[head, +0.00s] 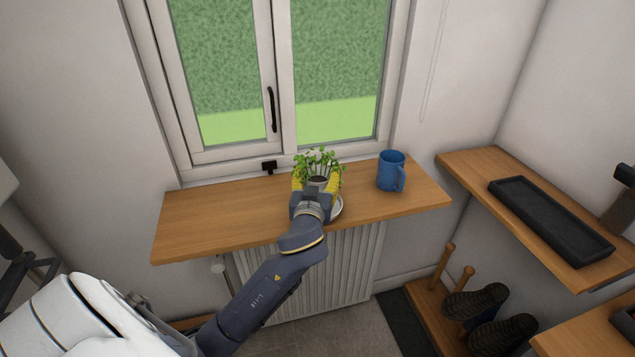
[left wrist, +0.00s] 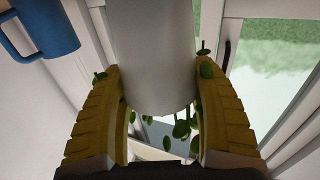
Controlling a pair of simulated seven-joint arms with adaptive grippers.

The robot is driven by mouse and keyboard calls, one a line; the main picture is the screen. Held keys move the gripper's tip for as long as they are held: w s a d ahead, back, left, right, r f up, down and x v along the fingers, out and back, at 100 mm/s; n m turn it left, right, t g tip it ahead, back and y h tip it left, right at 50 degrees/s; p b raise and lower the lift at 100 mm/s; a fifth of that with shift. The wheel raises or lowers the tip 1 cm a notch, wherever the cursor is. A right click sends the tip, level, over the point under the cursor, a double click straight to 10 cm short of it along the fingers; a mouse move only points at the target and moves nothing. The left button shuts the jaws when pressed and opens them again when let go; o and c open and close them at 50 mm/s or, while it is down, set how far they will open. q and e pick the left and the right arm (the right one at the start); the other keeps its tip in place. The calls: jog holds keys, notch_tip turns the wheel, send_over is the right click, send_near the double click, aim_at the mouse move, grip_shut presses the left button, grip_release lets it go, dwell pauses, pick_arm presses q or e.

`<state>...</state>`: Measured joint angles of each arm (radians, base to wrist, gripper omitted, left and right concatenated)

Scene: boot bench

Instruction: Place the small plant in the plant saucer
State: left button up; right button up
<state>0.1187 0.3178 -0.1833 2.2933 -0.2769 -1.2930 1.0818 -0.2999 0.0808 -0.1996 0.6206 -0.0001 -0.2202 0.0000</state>
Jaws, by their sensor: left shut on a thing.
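The small plant (head: 318,162) has green leaves in a pale pot and shows above the wooden sill in the head view. My left gripper (head: 317,184) is shut on its pot, a yellow finger on each side. In the left wrist view the smooth grey-white pot (left wrist: 155,60) sits between the yellow fingers (left wrist: 158,105), with leaves hanging past it. The plant saucer (head: 336,208) is a white rim partly hidden behind my gripper, below and beside the pot. I cannot tell whether the pot touches it. My right gripper is not in view.
A blue mug (head: 391,172) stands on the sill (head: 220,215) to the right of the plant. The window (head: 275,80) is behind. The sill's left part is clear. A shelf with a black tray (head: 550,220) is at the right, with boots (head: 475,302) below.

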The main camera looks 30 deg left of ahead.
pick_arm(q)
jog(key=shift+f, duration=0.95)
jog(key=shift+f, duration=0.15)
jog(key=o, duration=1.6)
jog(key=shift+s+d, duration=0.1)
jog(key=v, duration=1.1)
jog(key=shift+s+d, duration=0.2)
jog(key=shift+s, duration=0.1)
